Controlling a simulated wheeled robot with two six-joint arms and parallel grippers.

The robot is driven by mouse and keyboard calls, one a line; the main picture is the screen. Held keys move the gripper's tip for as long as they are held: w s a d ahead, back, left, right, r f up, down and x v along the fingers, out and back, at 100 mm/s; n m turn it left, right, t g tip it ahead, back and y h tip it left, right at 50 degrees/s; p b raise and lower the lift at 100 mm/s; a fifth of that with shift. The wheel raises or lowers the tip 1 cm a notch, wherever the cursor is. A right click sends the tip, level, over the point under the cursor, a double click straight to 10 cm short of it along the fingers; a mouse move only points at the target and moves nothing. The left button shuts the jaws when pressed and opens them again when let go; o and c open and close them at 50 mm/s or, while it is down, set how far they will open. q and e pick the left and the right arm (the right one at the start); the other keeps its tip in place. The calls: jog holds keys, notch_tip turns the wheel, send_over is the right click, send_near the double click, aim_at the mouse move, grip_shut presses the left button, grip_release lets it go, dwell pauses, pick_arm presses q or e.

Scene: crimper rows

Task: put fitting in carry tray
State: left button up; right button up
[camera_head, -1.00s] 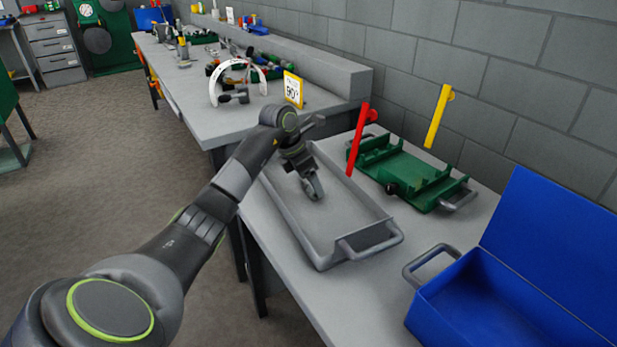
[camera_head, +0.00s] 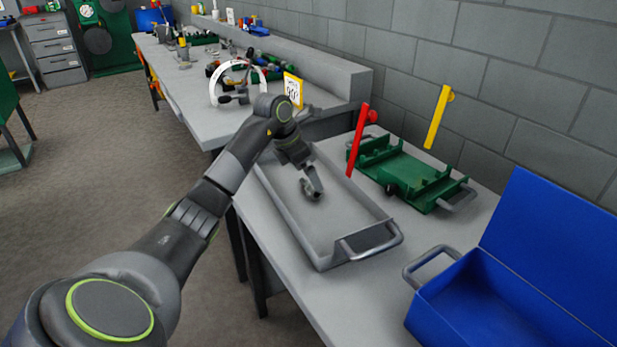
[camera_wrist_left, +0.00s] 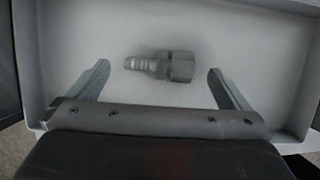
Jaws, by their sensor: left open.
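The fitting (camera_wrist_left: 160,65) is a grey metal piece with a ribbed stem and a hex nut. In the head view the fingers partly hide the fitting. My right gripper is not in view.
A green rack (camera_head: 408,176) stands behind the tray, with red (camera_head: 357,140) and yellow (camera_head: 438,116) upright handles near it. An open blue toolbox (camera_head: 480,295) is at the right. A yellow-framed sign (camera_head: 293,90) stands on the bench at the back.

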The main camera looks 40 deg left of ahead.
pick_arm(q)
jog(key=v, duration=0.9)
jog(key=shift+r, duration=0.1)
